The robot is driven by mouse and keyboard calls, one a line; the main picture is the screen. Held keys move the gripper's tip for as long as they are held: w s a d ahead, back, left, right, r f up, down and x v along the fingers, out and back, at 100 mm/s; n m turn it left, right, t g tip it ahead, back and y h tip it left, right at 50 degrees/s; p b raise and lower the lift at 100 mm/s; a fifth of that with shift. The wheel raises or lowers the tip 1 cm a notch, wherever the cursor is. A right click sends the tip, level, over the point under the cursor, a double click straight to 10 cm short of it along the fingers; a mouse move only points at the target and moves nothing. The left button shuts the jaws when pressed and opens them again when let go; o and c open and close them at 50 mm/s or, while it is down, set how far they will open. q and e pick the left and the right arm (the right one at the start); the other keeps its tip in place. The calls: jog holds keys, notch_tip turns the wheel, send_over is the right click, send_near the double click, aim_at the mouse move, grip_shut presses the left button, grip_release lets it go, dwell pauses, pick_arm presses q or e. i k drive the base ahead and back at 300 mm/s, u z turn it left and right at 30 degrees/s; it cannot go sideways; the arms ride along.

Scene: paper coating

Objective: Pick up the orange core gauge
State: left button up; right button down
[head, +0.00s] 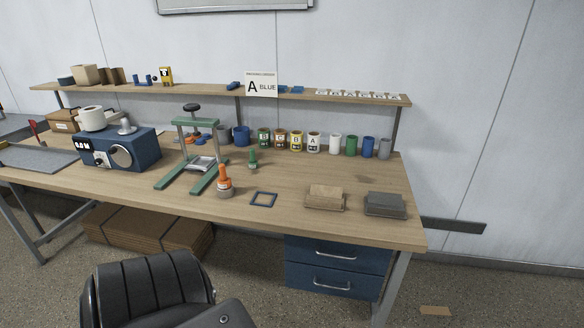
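An orange gauge-like tool (224,182) with a narrow upright top and a wider grey-brown base stands upright near the front middle of the workbench (285,221). I take it to be the orange core gauge. A similar, smaller-looking green tool (252,159) stands behind it to the right. Neither of my grippers shows in the head view, and nothing is touching the orange tool.
A green press frame (181,147) stands close left of the orange tool. Farther right are a tan block (325,196) and a grey block (386,204). Several cans line the back. A black chair (150,290) stands in front.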

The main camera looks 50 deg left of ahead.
aim_at(224, 181)
jog(key=z, duration=0.25)
jog(key=i, duration=1.35)
jog(key=u, duration=2.15)
